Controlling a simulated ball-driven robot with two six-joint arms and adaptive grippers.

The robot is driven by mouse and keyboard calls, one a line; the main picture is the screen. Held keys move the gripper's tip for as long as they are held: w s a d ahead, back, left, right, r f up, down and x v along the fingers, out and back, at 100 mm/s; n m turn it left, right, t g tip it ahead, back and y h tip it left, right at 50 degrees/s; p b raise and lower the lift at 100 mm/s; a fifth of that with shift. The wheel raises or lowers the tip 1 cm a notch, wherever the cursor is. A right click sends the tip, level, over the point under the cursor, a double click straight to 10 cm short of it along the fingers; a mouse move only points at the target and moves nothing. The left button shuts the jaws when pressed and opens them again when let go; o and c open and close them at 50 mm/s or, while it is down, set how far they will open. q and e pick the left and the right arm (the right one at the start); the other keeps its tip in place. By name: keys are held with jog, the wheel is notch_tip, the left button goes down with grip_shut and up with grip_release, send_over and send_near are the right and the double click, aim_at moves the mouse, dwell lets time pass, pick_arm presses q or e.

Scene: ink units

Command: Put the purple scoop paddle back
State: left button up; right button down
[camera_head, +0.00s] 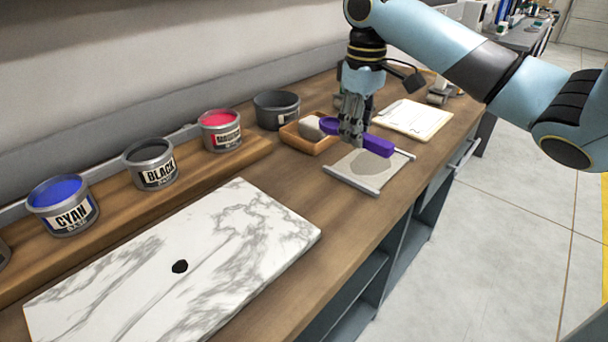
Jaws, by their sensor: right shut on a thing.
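The purple scoop paddle (377,145) is in the fingers of my right gripper (350,138). The gripper points down and is shut on the paddle, which shows on both sides of the fingers. The paddle is over the far side of a small pale tray (348,185) with raised side rails and a grey round patch. I cannot tell whether the paddle touches the tray. My left gripper is not in view.
A small wooden box (300,142) with a pale lump stands left of the paddle. A marble slab (240,215) lies in front. A clipboard (425,121) lies to the right.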

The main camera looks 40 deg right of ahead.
send_near(311, 187)
jog(key=shift+s+d+f, duration=0.55)
jog(key=shift+d+f, duration=0.15)
jog(key=shift+d, duration=0.15)
jog(key=shift+w+a+f, duration=0.6)
jog(key=shift+a+f, duration=0.25)
jog(key=shift+a, duration=0.05)
notch_tip(311, 187, down, 4)
jog(key=shift+r, duration=0.25)
jog(key=shift+f, duration=0.2)
jog(key=c, duration=1.1)
grip_release()
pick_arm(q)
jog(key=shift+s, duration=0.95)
